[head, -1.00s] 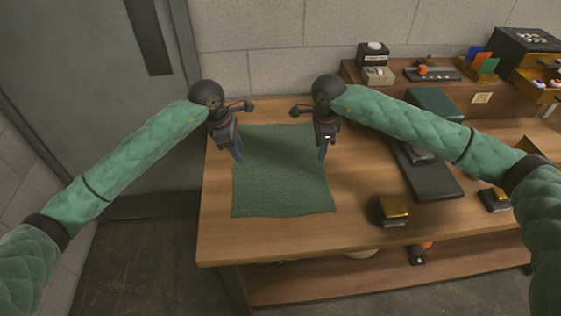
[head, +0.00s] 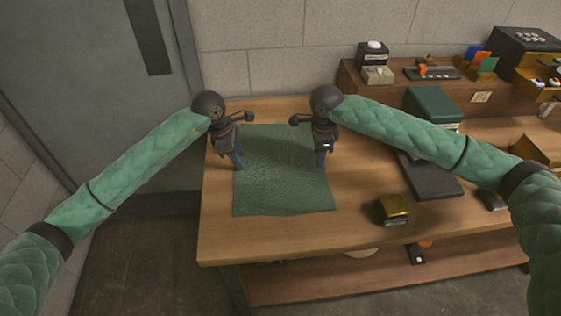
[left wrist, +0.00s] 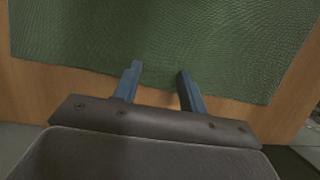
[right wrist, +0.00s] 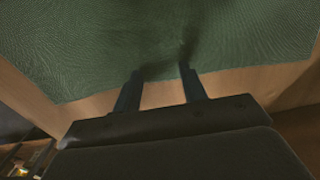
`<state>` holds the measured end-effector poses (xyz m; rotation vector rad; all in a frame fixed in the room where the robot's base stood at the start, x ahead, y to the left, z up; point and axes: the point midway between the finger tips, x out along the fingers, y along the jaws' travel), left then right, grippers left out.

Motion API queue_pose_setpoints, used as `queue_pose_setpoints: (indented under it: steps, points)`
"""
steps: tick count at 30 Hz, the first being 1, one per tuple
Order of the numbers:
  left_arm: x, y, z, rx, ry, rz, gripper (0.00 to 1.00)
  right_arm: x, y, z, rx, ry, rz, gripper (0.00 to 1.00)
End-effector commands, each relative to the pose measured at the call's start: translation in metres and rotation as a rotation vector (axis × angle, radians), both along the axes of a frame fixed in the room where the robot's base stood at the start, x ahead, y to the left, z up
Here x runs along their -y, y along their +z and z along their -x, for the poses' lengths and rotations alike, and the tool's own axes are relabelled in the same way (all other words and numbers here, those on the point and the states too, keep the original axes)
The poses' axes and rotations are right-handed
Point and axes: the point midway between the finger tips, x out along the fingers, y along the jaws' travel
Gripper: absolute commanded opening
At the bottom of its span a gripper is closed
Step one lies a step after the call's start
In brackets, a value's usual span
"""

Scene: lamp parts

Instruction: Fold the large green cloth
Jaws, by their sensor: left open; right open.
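The large green cloth (head: 283,190) lies flat and spread out on the wooden table. My left gripper (head: 239,166) is over the cloth's left edge and my right gripper (head: 320,163) is over its right edge. In the left wrist view the open blue fingers (left wrist: 158,84) point at the cloth's edge, with the cloth (left wrist: 160,40) beyond them. In the right wrist view the open fingers (right wrist: 160,82) reach over the edge of the cloth (right wrist: 100,45). Both grippers are empty. I cannot tell whether the fingertips touch the cloth.
A black and gold block (head: 392,210) sits right of the cloth. A dark green box (head: 432,106) and a dark flat pad (head: 432,180) lie further right. A wooden shelf (head: 385,95) with small items stands at the back. The table front (head: 290,240) is clear.

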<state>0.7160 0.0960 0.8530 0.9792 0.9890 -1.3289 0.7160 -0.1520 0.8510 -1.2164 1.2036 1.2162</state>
Motion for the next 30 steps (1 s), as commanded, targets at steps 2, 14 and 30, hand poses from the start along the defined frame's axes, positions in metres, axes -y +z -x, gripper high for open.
queue_pose_setpoints:
  steps: [2,14,30]
  points:
    - [-0.0002,-0.0014,0.0001,0.000,0.000,-0.001,0.42,0.0004,-0.0014,0.0003,-0.001,-0.001,0.001,0.42]
    - [-0.0001,-0.0019,0.0002,-0.001,0.000,-0.001,0.04,0.0004,-0.0017,0.0005,-0.002,-0.001,0.001,0.05]
    - [-0.0003,-0.0010,0.0003,-0.001,0.001,-0.001,0.00,0.0004,-0.0006,0.0006,-0.002,0.000,0.001,0.00]
